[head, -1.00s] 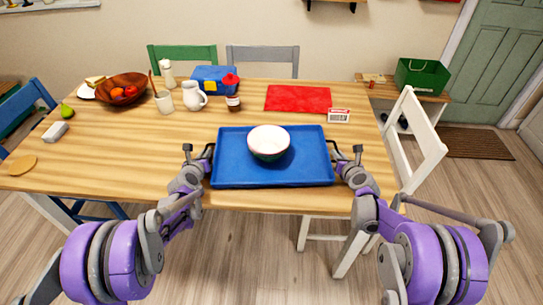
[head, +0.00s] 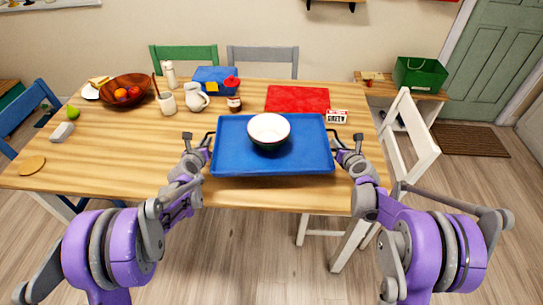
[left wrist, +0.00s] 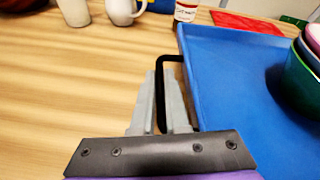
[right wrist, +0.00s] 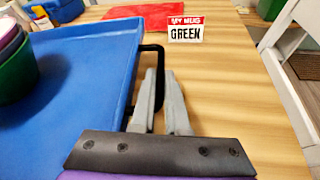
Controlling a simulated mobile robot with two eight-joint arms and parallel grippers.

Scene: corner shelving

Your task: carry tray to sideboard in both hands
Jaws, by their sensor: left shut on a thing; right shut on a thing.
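The blue tray (head: 230,160) is level, just above the near edge of the wooden table, with a black handle at each short side. A stack of bowls (head: 269,135), white inside and dark green outside, stands upright on it; the left wrist view shows several nested rims (left wrist: 305,62). My left gripper (head: 207,143) is shut on the left handle (left wrist: 162,95). My right gripper (head: 337,142) is shut on the right handle (right wrist: 158,60).
A white jug (head: 196,98) and jar (head: 234,104) stand behind. A white chair (head: 412,140) is at the right.

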